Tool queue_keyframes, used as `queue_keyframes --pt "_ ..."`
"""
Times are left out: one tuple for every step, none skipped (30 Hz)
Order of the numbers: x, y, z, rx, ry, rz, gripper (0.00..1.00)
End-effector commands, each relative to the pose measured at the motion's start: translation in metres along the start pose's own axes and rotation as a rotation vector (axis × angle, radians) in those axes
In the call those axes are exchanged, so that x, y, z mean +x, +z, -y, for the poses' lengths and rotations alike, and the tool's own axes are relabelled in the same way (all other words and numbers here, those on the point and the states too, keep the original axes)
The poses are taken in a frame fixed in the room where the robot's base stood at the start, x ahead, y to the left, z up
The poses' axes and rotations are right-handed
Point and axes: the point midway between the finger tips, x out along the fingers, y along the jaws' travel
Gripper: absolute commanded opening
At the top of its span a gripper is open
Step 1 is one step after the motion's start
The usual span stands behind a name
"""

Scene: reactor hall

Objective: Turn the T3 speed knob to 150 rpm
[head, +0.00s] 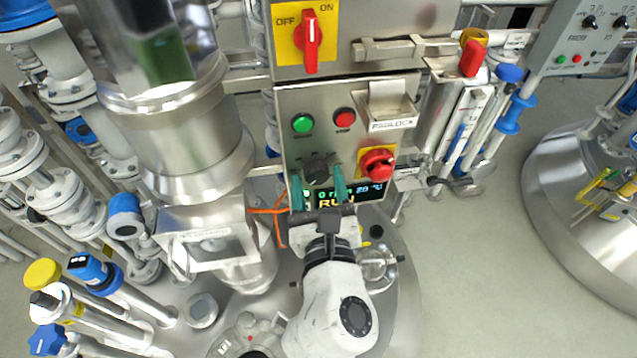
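The T3 speed knob appears to be the black knob (317,168) on the grey control box (282,118); its scale marks are too small to read. The display (368,193) below it shows "0", partly hidden digits, "20 °C" and "RUN". My gripper (317,177) is in front of the lower panel, pointing up at the knob. Its two teal fingers are spread, one at the lower left and one at the lower right of the knob. Nothing is held between them. I cannot tell whether they touch the panel. The fingers and wrist cover part of the display.
Above the knob are a green button (302,124) and a red button (344,117). A red emergency-stop knob (378,164) sits close to the right. A red-yellow ON/OFF switch (310,42) is higher up. A steel column (190,140) stands close left.

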Motion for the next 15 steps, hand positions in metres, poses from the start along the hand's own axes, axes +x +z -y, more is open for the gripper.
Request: queue_keyframes --pt "-0.0001 0.0000 0.0000 0.000 0.000 0.000 0.54" --pt "-0.0001 0.0000 0.0000 0.000 0.000 0.000 0.51" --pt "-0.0002 0.0000 0.0000 0.000 0.000 0.000 0.47" --pt "-0.0002 -0.0001 0.0000 0.000 0.000 0.000 0.44" --pt "-0.0002 0.0000 0.0000 0.000 0.000 0.000 0.41" --pt "-0.0002 -0.0001 0.0000 0.000 0.000 0.000 0.38" --pt "-0.0002 0.0000 0.0000 0.000 0.000 0.000 0.35" --pt "-0.0002 -0.0001 0.0000 0.000 0.000 0.000 0.32" --pt "-0.0002 -0.0001 0.0000 0.000 0.000 0.000 0.28" --pt "-0.0003 -0.0001 -0.0001 0.000 0.000 0.000 0.25" --pt "-0.0003 -0.0001 -0.0001 0.000 0.000 0.000 0.22" --pt "-0.0003 -0.0001 0.0000 0.000 0.000 0.000 0.18" --pt "-0.0003 -0.0001 0.0000 0.000 0.000 0.000 0.15" --pt "-0.0003 -0.0001 0.0000 0.000 0.000 0.000 0.13" --pt "-0.0003 -0.0001 -0.0001 0.000 0.000 0.000 0.12"
